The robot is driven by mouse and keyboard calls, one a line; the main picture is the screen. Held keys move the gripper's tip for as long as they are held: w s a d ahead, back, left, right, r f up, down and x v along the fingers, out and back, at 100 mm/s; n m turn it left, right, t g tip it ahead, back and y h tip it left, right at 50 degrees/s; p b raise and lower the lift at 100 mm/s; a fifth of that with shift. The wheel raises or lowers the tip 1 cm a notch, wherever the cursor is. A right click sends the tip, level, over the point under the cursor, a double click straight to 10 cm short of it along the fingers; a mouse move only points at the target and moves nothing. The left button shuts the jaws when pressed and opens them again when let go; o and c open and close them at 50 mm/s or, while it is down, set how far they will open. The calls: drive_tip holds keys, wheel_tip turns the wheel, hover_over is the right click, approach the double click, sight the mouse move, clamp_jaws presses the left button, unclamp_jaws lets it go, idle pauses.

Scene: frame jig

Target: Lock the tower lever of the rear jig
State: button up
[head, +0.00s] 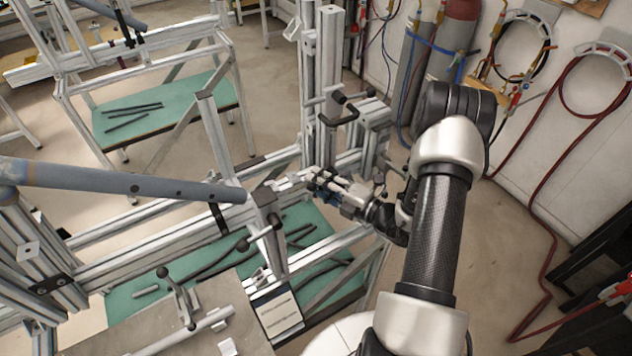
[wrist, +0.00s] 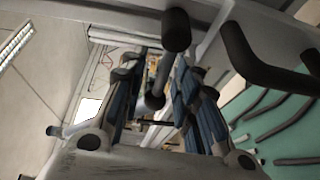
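The tower (head: 326,70) of the near jig is an upright aluminium profile in the head view. A black bent lever handle (head: 345,112) sticks out from it, above my gripper (head: 328,182). In the wrist view a black bent handle (wrist: 262,58) lies at the upper right, outside my fingers. A grey rod with a dark knob (wrist: 176,30) reaches down between the blue-padded fingers of my gripper (wrist: 160,110). The fingers stand apart, with gaps visible beside the rod's dark lower end. I cannot tell whether either finger touches it.
A blue-grey tube (head: 120,183) lies across the near jig at left. Below are green shelves with dark rods (head: 125,300). Another frame (head: 60,85) stands behind at left. Gas cylinders (head: 455,35) and red hoses (head: 545,190) line the right wall. Open floor (head: 490,250) lies right of my arm.

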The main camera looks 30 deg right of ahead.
clamp_jaws()
idle(0.4)
